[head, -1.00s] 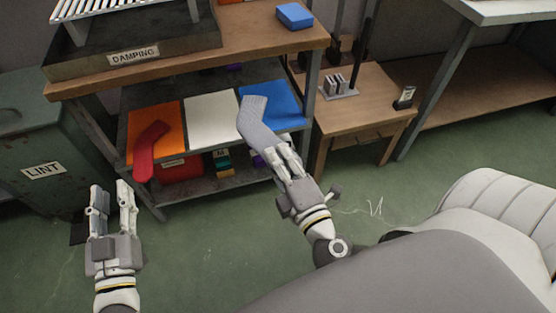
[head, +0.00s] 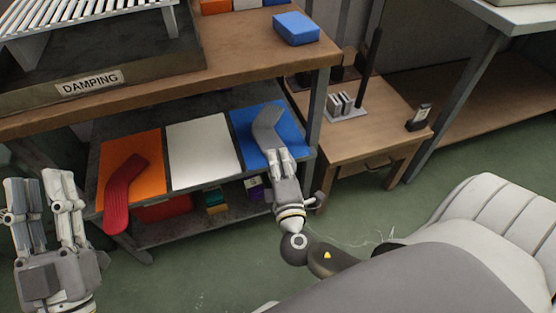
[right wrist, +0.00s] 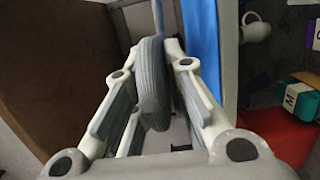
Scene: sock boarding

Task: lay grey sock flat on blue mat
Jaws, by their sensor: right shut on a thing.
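The grey sock (head: 267,128) is over the blue mat (head: 292,129) on the shelf, its bent end pointing to the back. I cannot tell whether it touches the mat. My right gripper (head: 279,156) is shut on the sock's near end at the mat's front edge. In the right wrist view the sock (right wrist: 152,85) stands edge-on between the fingers, with a blue strip of mat (right wrist: 203,45) to its right. My left gripper (head: 45,185) is open and empty at the far left, in front of the shelving.
A white mat (head: 203,152) and an orange mat (head: 125,157) lie left of the blue one; a red sock (head: 121,190) hangs over the orange mat's front edge. The wooden top (head: 230,65) overhangs the shelf, and a metal post (head: 316,108) stands at right.

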